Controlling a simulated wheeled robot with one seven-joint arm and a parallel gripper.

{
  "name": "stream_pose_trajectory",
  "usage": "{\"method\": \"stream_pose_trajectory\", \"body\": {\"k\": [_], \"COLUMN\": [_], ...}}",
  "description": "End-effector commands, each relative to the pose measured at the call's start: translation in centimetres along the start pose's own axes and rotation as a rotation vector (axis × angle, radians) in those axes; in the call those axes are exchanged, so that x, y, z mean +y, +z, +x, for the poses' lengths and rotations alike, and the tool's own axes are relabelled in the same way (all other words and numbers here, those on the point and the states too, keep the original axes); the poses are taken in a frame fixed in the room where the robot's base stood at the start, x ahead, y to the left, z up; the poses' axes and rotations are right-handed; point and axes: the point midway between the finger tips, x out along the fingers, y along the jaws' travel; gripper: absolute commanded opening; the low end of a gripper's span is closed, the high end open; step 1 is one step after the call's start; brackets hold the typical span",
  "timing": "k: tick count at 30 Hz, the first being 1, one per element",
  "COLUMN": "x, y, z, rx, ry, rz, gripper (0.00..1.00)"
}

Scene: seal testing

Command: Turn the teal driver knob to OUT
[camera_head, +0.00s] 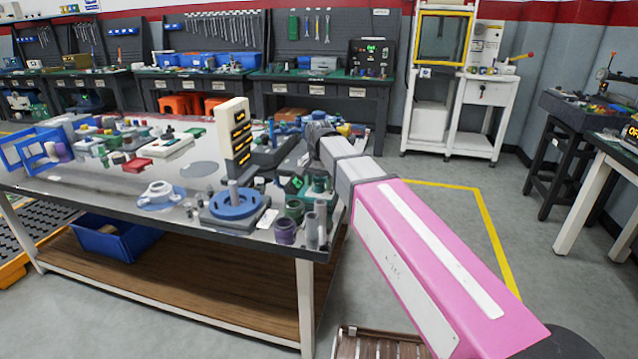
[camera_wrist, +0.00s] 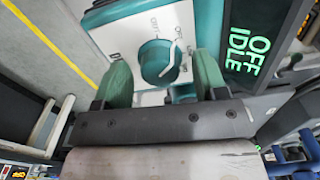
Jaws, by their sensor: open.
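The teal driver knob (camera_wrist: 153,62) sits on a white panel (camera_wrist: 122,35) in the wrist view. Small printed labels surround it; one at the upper left seems to read OUT. A pale curved mark shows at the knob's right side, but I cannot tell its setting clearly. My gripper (camera_wrist: 161,67) is open, with one green finger left of the knob and the other right of it. Both fingers look apart from the knob. In the head view my gripper (camera_head: 318,131) is small and dark over the table's right part, and the knob cannot be made out.
A dark display (camera_wrist: 254,45) beside the panel reads OFF and IDLE in green. The crowded table (camera_head: 105,204) holds a white tower (camera_head: 234,135), a blue round fixture (camera_head: 236,205) and several small parts near my arm. Open floor lies to the right.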

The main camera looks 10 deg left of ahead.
Motion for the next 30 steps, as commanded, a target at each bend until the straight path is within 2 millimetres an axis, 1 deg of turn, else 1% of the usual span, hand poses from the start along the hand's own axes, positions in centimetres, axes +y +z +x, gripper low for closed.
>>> {"method": "stream_pose_trajectory", "body": {"k": [6, 8, 9, 10, 11, 17, 22, 26, 30], "x": [0.00, 0.00, 0.00, 0.00, 0.00, 0.00, 0.00, 0.00, 0.00], "y": [0.00, 0.00, 0.00, 0.00, 0.00, 0.01, 0.01, 0.00, 0.01], "z": [0.00, -0.01, -0.01, -0.01, -0.01, -0.03, -0.03, -0.04, -0.04], "rx": [0.000, 0.000, 0.000, 0.000, 0.000, 0.000, 0.000, 0.000, 0.000], "ry": [0.000, 0.000, 0.000, 0.000, 0.000, 0.000, 0.000, 0.000, 0.000], "rz": [0.000, 0.000, 0.000, 0.000, 0.000, -0.005, -0.043, -0.109, -0.210], "gripper": [0.65, 0.46, 0.33, 0.23, 0.16, 0.16, 0.16, 0.16, 0.16]}}
